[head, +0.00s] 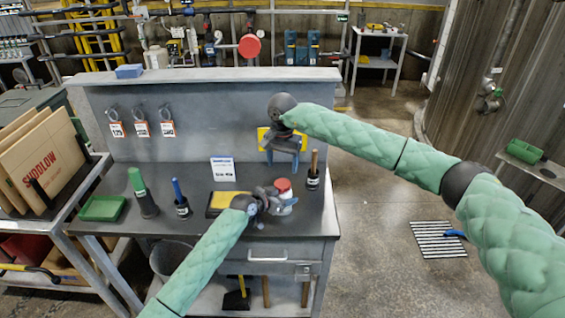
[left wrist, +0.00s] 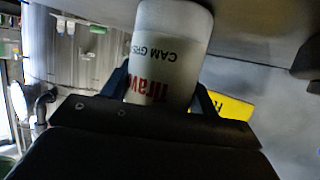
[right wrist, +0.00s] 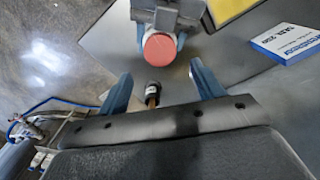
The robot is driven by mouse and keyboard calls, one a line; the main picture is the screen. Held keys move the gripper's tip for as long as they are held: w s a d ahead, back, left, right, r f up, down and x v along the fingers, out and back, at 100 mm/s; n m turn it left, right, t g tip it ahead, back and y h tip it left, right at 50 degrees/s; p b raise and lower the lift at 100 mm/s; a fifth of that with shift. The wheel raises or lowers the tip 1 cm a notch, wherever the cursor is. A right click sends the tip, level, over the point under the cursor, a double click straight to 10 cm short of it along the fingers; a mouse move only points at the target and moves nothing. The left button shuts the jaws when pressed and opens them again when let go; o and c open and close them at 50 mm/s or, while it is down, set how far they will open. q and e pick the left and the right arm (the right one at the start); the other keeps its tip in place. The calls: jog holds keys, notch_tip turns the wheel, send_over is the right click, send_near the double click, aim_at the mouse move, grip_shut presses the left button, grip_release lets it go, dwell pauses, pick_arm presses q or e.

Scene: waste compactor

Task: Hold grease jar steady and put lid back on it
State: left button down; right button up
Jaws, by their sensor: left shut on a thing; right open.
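The white grease jar (head: 281,207) stands near the right end of the workbench. My left gripper (head: 267,199) is shut on its side. In the left wrist view the jar (left wrist: 170,45) is upside down between the fingers, with its lettering showing and its top hidden. A red lid (head: 283,185) is on top of the jar; it also shows from above as a round red disc in the right wrist view (right wrist: 160,49). I cannot tell how firmly it sits. My right gripper (head: 282,157) is open and empty above the jar, its fingers apart from the lid.
A black holder with a wooden-handled tool (head: 313,178) stands right of the jar. Farther left are a blue-handled tool (head: 180,195), a green-topped bottle (head: 142,194) and a green tray (head: 103,208).

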aim_at(282, 183)
jog(key=shift+f, duration=4)
jog(key=shift+c, duration=0.5)
jog(key=c, duration=0.9)
jog(key=m, duration=0.7)
jog(key=shift+m, duration=0.3)
jog(key=m, duration=0.6)
jog(key=o, duration=1.1)
